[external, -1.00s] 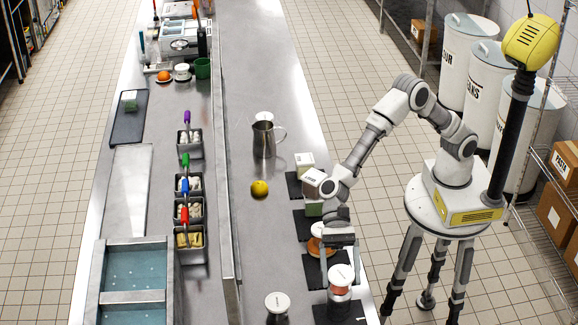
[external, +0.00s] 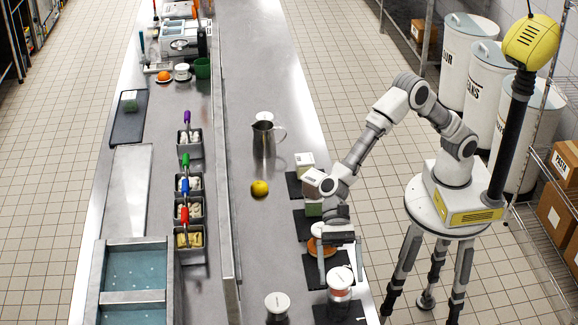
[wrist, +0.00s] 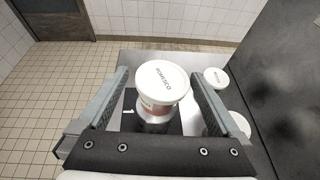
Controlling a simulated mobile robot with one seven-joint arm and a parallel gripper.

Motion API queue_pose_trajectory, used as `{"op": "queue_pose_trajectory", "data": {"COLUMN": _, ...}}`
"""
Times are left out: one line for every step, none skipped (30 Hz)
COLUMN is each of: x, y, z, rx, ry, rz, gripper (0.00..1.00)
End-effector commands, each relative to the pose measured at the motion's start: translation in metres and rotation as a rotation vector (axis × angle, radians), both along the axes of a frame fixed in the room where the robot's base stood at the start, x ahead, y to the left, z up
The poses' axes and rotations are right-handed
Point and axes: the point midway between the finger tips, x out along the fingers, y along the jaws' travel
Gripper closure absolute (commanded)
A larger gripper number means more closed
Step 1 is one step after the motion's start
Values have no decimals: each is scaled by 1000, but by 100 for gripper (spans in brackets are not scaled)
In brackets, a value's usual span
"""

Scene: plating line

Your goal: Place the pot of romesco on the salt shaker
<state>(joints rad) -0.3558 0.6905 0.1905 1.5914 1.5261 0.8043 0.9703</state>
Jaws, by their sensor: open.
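The pot of romesco (external: 340,292) has a white lid and a reddish body. My gripper (external: 340,263) is open above the pot. In the wrist view my gripper's fingers (wrist: 157,75) lie on either side of the pot, with gaps visible.
A white-lidded jar (external: 277,303) stands left of the mat. An orange-filled container (external: 322,246) is behind my gripper, with stacked boxes (external: 313,182) farther along. A lemon (external: 259,188) and a steel pitcher (external: 264,142) stand mid-counter. The counter around the lemon is clear.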

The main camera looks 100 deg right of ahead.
Motion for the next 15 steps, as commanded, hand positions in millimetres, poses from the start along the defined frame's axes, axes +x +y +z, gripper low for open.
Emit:
{"op": "queue_pose_trajectory", "data": {"x": 1, "y": -11, "z": 4, "rx": 0, "ry": -2, "rz": -6, "gripper": 0}}
{"op": "queue_pose_trajectory", "data": {"x": 0, "y": -17, "z": 7, "rx": 0, "ry": -2, "rz": -6, "gripper": 0}}
{"op": "queue_pose_trajectory", "data": {"x": -1, "y": -25, "z": 10, "rx": -1, "ry": -2, "rz": -5, "gripper": 0}}
{"op": "queue_pose_trajectory", "data": {"x": -1, "y": -32, "z": 13, "rx": -1, "ry": -3, "rz": -5, "gripper": 0}}
{"op": "queue_pose_trajectory", "data": {"x": -1, "y": -38, "z": 16, "rx": -1, "ry": -2, "rz": -6, "gripper": 0}}
{"op": "queue_pose_trajectory", "data": {"x": -2, "y": -47, "z": 19, "rx": 0, "ry": -2, "rz": -6, "gripper": 0}}
{"op": "queue_pose_trajectory", "data": {"x": -3, "y": -52, "z": 22, "rx": 0, "ry": -2, "rz": -5, "gripper": 0}}
{"op": "queue_pose_trajectory", "data": {"x": -3, "y": -58, "z": 24, "rx": -1, "ry": -2, "rz": -5, "gripper": 0}}
{"op": "queue_pose_trajectory", "data": {"x": -4, "y": -66, "z": 27, "rx": -1, "ry": -3, "rz": -4, "gripper": 0}}
{"op": "queue_pose_trajectory", "data": {"x": -5, "y": -71, "z": 30, "rx": 0, "ry": -2, "rz": -4, "gripper": 0}}
{"op": "queue_pose_trajectory", "data": {"x": -5, "y": -76, "z": 31, "rx": -1, "ry": -1, "rz": -5, "gripper": 0}}
{"op": "queue_pose_trajectory", "data": {"x": -5, "y": -82, "z": 34, "rx": 0, "ry": -2, "rz": -5, "gripper": 0}}
{"op": "queue_pose_trajectory", "data": {"x": -6, "y": -85, "z": 36, "rx": 0, "ry": -2, "rz": -2, "gripper": 0}}
{"op": "queue_pose_trajectory", "data": {"x": -6, "y": -89, "z": 37, "rx": 0, "ry": -1, "rz": -3, "gripper": 0}}
{"op": "queue_pose_trajectory", "data": {"x": -7, "y": -93, "z": 38, "rx": -1, "ry": -1, "rz": -3, "gripper": 0}}
